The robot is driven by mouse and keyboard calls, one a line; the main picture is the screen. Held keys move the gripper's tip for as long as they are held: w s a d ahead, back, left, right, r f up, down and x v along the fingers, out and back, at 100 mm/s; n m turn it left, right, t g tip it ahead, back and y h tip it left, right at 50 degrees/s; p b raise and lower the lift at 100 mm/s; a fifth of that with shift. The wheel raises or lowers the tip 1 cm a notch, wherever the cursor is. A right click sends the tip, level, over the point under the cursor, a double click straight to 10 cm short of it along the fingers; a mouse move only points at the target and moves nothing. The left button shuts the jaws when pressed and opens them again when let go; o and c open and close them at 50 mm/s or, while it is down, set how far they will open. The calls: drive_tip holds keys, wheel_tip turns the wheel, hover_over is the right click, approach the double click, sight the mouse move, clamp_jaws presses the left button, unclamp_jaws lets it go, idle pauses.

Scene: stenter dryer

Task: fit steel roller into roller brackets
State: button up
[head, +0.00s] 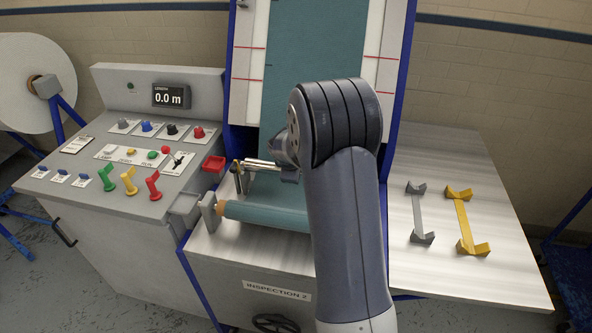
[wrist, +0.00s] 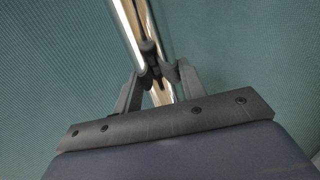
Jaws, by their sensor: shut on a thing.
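A shiny steel roller (head: 264,165) shows left of my arm in the head view, lying across in front of the teal cloth. In the wrist view the bright steel bar (wrist: 129,32) runs down to my gripper (wrist: 158,82), beside a brass-toned bar or reflection. My gripper is shut on the roller; my arm hides it in the head view. A small dark bracket (head: 238,178) with a brass-toned part stands at the roller's left end. Whether the roller touches or sits in it I cannot tell. The right end and any bracket there are hidden behind my arm.
A teal cloth roll (head: 262,215) lies below the steel roller, with a grey end bracket (head: 208,212). A grey cradle (head: 418,212) and a yellow cradle (head: 463,220) stand empty on the right table (head: 480,265).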

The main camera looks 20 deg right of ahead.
drive_tip(key=shift+f+b, duration=1.45)
drive_tip(key=shift+f, duration=0.1)
drive_tip(key=o, duration=1.3)
drive_tip(key=shift+o, duration=0.2)
drive_tip(key=v, duration=1)
drive_tip(key=shift+s+r, duration=0.2)
drive_tip(key=shift+r, duration=0.15)
drive_tip(key=shift+a, duration=0.15)
drive_tip(key=x, duration=1.1)
drive_tip(key=shift+r+p, duration=0.45)
drive_tip(key=shift+r, duration=0.05)
drive_tip(key=shift+f, duration=0.15)
